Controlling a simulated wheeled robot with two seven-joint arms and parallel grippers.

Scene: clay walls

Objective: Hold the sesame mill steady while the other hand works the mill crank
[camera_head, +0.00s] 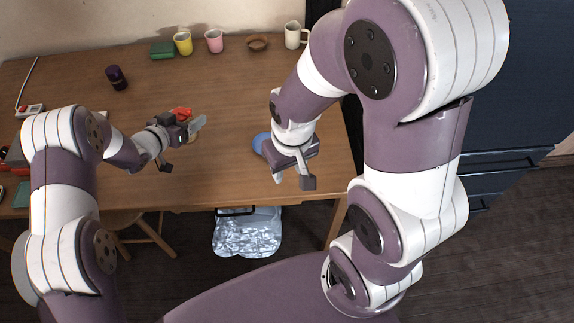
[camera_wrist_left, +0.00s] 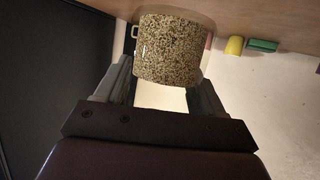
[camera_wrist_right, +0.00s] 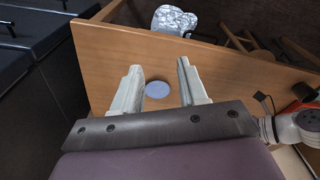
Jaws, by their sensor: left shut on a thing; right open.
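The sesame mill (camera_wrist_left: 170,50) shows in the left wrist view as a clear jar full of speckled seeds between the fingers. My left gripper (camera_head: 191,132) is shut on it over the left middle of the table. A red part (camera_head: 180,113) shows beside this gripper in the head view; I cannot tell whether it belongs to the mill. The mill crank cannot be made out. My right gripper (camera_head: 293,181) is open and empty near the table's front right, well to the right of the mill. It also shows in the right wrist view (camera_wrist_right: 160,68).
A blue disc (camera_head: 261,143) lies on the wooden table (camera_head: 230,95) by the right gripper. A dark purple container (camera_head: 117,77), green box (camera_head: 162,50), yellow cup (camera_head: 183,43), pink cup (camera_head: 214,41), brown bowl (camera_head: 257,42) and white mug (camera_head: 295,35) stand farther back. The table's middle is clear.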

